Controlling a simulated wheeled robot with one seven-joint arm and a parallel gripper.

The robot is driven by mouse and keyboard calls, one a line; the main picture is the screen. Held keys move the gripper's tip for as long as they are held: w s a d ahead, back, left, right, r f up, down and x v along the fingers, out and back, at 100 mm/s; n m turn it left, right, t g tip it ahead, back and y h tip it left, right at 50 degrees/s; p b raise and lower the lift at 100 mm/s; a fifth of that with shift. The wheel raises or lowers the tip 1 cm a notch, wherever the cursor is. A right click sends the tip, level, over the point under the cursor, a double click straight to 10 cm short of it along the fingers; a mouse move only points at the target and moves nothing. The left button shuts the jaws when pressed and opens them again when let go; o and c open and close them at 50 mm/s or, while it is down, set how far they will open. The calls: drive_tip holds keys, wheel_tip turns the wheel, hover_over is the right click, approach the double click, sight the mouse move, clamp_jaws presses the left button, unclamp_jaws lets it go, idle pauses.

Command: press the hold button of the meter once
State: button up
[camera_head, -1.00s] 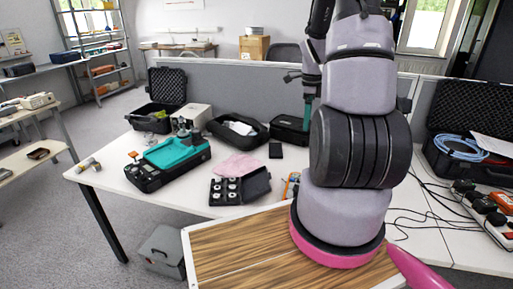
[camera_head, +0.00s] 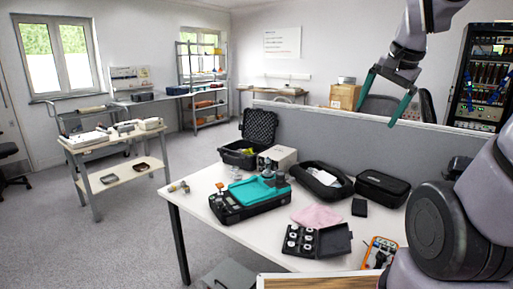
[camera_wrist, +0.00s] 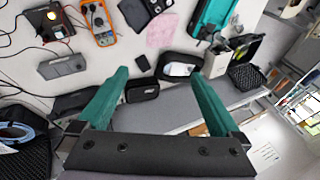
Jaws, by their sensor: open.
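The meter (camera_head: 380,252) is an orange handheld unit lying on the white table at the lower right of the head view, partly cut off by my arm. It also shows at the top of the wrist view (camera_wrist: 98,22), with a dark dial and a pale display. Its hold button is too small to make out. My gripper (camera_head: 375,115) has teal fingers spread apart and empty. It is raised high, in front of the grey partition in the head view, well away from the meter. The fingers also show in the wrist view (camera_wrist: 160,78).
On the white table (camera_head: 200,182) are a teal-topped black device (camera_head: 250,198), a pink cloth (camera_head: 316,216), an open black case of small parts (camera_head: 318,240) and black pouches (camera_head: 383,188). A grey partition (camera_head: 300,125) stands behind. Cables lie near the meter.

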drive_tip(key=s+a+r+n+t+y, duration=0.1)
drive_tip(key=s+a+r+n, duration=0.3)
drive_tip(key=s+n, duration=0.2)
drive_tip(key=shift+s+a+t, duration=0.4)
drive_tip(key=shift+s, duration=0.3)
clamp_jaws()
idle(1.0)
